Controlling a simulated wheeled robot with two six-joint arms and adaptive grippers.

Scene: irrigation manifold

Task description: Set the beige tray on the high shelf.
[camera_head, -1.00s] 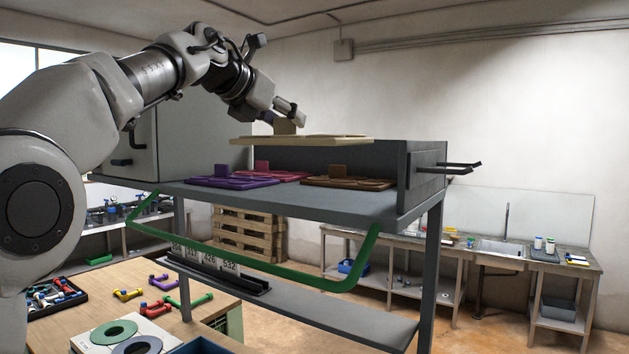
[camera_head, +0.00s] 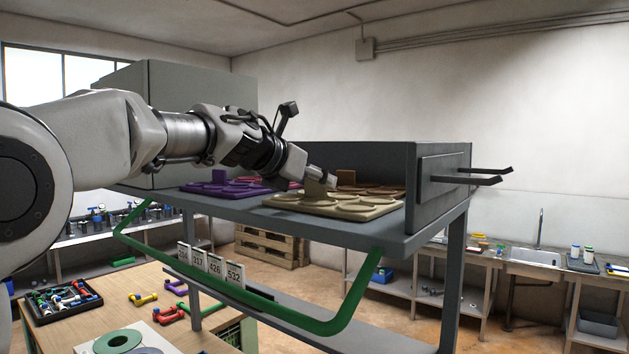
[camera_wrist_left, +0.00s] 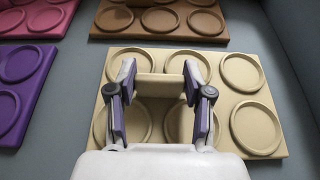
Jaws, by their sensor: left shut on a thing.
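The beige tray (camera_head: 375,208) is at the front right of the high shelf (camera_head: 290,222), low and flat at its surface; I cannot tell whether it fully rests there. My left gripper (camera_head: 318,190) is shut on the upright tab of the tray. In the left wrist view the gripper (camera_wrist_left: 160,88) has one finger on each end of the tab, and the beige tray (camera_wrist_left: 258,130) shows round recesses. My right gripper is not in view.
A purple tray (camera_head: 215,190), a pink tray (camera_wrist_left: 30,18) and a brown tray (camera_wrist_left: 200,22) lie on the shelf beside and behind. A grey side panel (camera_head: 425,200) stands close on the right. A green rail (camera_head: 270,317) runs below the shelf front.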

